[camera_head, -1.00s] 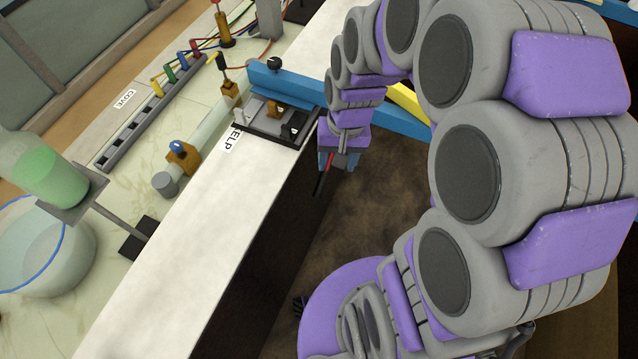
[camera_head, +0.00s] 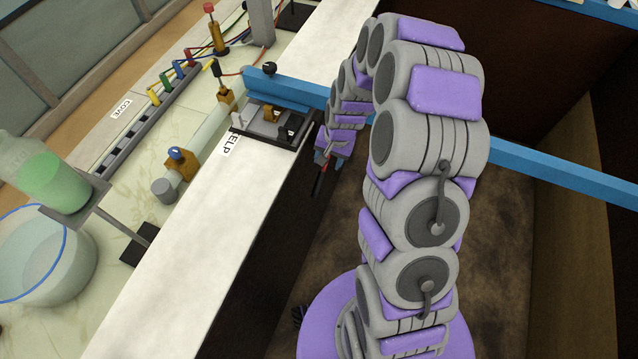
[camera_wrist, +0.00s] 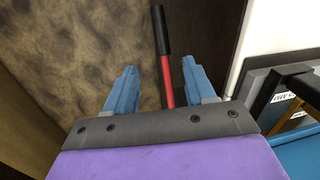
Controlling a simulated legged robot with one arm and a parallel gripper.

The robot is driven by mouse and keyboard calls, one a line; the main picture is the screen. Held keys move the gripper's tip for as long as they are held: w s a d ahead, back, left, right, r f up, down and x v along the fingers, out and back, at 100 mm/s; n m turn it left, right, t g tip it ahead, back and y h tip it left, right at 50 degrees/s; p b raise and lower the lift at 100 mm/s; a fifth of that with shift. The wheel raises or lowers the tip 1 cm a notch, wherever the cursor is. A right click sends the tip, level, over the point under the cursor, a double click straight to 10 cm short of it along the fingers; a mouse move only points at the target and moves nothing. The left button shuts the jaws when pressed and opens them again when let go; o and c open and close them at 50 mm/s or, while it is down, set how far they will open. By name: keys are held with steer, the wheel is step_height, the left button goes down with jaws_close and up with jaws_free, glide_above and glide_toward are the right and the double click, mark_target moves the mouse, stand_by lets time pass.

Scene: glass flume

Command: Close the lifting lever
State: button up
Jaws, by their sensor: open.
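The lifting lever (camera_head: 319,182) is a thin red rod with a black grip. In the head view it hangs down beside the dark side of the bench, just below my gripper (camera_head: 328,160). In the wrist view the lever (camera_wrist: 160,40) points away from me, its red part between my two blue fingers (camera_wrist: 160,68). The fingers are apart, one on each side of the rod, and its black end reaches beyond their tips. I cannot tell whether either finger touches it. The lever's base is hidden behind my gripper.
A blue beam (camera_head: 570,178) crosses behind my arm. A clamp-like fixture (camera_head: 268,122) sits on the bench's white edge (camera_head: 190,220), left of my gripper. Brown floor lies below my gripper.

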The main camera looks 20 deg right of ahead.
mark_target(320, 181)
steer(key=f, duration=0.5)
steer(key=w+a+f+b, duration=0.1)
steer(key=f, duration=0.4)
steer(key=a+f+b, duration=0.1)
steer(key=f, duration=0.4)
steer(key=shift+w+a, duration=0.15)
steer(key=shift+a, duration=0.05)
steer(key=shift+a, duration=0.1)
steer(key=shift+c, duration=0.2)
jaws_close()
